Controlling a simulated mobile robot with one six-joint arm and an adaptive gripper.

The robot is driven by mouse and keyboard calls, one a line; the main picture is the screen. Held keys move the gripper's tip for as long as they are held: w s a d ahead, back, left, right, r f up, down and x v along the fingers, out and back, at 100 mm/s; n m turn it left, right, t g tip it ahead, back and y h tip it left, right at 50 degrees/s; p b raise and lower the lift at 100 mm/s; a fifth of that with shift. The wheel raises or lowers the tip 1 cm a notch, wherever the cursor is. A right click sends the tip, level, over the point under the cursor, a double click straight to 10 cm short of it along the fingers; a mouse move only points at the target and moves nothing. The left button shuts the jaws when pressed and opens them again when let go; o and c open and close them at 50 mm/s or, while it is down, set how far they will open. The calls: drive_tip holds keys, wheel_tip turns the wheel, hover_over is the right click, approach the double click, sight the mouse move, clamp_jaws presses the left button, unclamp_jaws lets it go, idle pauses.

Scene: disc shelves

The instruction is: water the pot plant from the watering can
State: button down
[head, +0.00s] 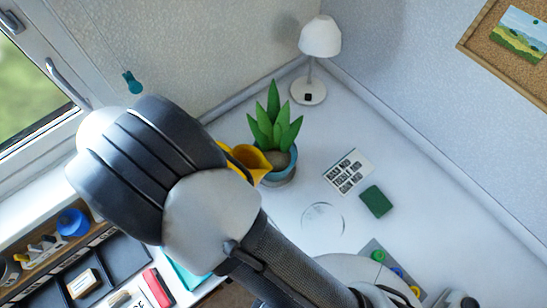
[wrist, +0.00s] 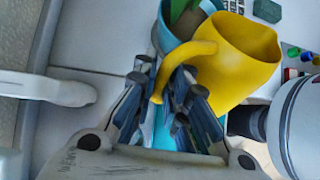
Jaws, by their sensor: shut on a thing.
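The pot plant (head: 274,128) has upright green leaves and stands in a blue pot (head: 280,178) in the back corner of the white desk. The yellow watering can (head: 243,157) is at the left of the pot, mostly hidden behind my arm in the head view. In the wrist view my gripper (wrist: 168,92) is shut on the handle of the watering can (wrist: 236,55). The blue pot (wrist: 178,22) shows just behind the can there. The can overlaps the pot in both views; I cannot tell whether they touch. No water is visible.
A white lamp (head: 320,38) stands behind the plant. A printed card (head: 347,171), a green block (head: 376,201) and a clear round disc (head: 323,220) lie right of the pot. Organiser trays (head: 112,262) line the left front.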

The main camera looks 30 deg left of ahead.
drive_tip(key=shift+w+d+r+g+y+p, duration=0.1)
drive_tip(key=shift+w+d+g+y+p, duration=0.15)
drive_tip(key=shift+w+g+p, duration=0.45)
drive_tip(key=shift+w+d+g+y+p, duration=0.15)
drive_tip(key=shift+w+g+y+p, duration=0.25)
drive_tip(key=shift+g+p, duration=0.45)
drive_tip(key=shift+w+d+r+g+y+p, duration=0.1)
drive_tip(key=shift+w+d+g+y+p, duration=0.15)
drive_tip(key=shift+w+g+p, duration=0.55)
drive_tip(key=shift+s+f+g, duration=0.1)
drive_tip(key=shift+s+g, duration=0.1)
drive_tip(key=shift+g, duration=0.05)
drive_tip(key=shift+w+d+g+y, duration=0.1)
drive_tip(key=shift+w+g+y, duration=0.25)
drive_tip(key=shift+g, duration=0.35)
